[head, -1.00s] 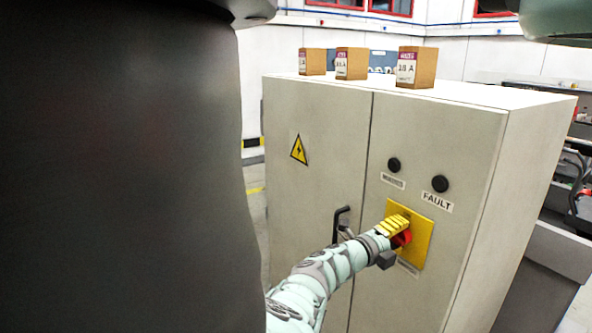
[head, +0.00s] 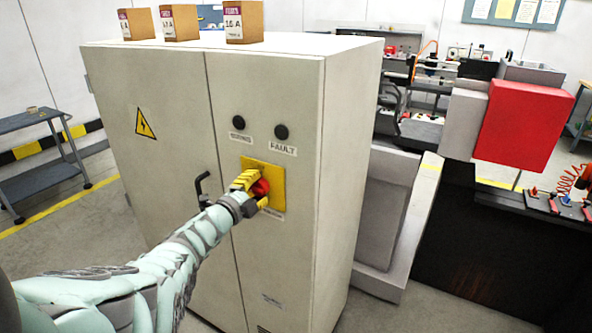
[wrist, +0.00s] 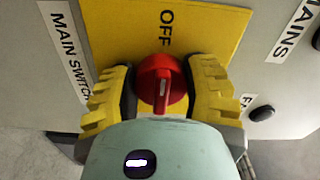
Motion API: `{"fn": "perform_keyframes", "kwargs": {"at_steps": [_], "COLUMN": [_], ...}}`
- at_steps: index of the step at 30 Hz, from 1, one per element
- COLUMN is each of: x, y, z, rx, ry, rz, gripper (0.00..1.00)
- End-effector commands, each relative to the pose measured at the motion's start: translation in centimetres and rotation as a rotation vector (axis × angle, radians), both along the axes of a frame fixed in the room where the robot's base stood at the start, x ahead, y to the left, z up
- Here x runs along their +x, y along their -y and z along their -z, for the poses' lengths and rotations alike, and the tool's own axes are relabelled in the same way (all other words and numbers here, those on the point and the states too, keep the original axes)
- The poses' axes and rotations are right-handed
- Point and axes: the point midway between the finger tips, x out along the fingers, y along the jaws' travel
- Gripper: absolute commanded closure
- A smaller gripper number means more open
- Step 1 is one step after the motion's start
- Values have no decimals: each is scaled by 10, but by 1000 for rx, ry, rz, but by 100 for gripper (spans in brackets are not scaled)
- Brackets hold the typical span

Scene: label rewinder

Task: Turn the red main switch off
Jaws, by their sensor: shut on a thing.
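The red main switch (wrist: 161,84) is a round knob with a raised grip bar on a yellow plate (wrist: 215,28), in the middle of the wrist view. The plate reads "OFF", and a label beside it reads "MAIN SWITCH". In the head view the red switch (head: 261,187) shows partly behind my gripper, on the yellow plate (head: 277,177) of the cabinet's right door. My gripper (wrist: 160,92) has its yellow fingers on both sides of the knob and is shut on it. In the wrist view the bar points along the picture's vertical, toward "OFF".
The grey cabinet (head: 300,90) carries several small boxes, one at its top front (head: 243,22). A black door handle (head: 202,187) sits left of the switch. Two dark round indicators, one marked FAULT (head: 281,132), are above the plate. A machine with a red box (head: 522,122) stands right.

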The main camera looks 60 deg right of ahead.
Motion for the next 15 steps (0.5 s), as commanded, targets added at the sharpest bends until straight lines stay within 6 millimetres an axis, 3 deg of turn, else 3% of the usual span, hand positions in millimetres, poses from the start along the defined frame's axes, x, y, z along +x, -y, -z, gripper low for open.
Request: {"fn": "perform_keyframes", "kwargs": {"at_steps": [2,3,11,15], "x": [0,0,-1,0], "y": [1,1,0,0], "z": [-1,-1,0,0], "rx": [-3,-3,0,0], "ry": [-2,-2,-1,0], "rz": [1,1,1,1], "gripper": [87,48,21,19]}}
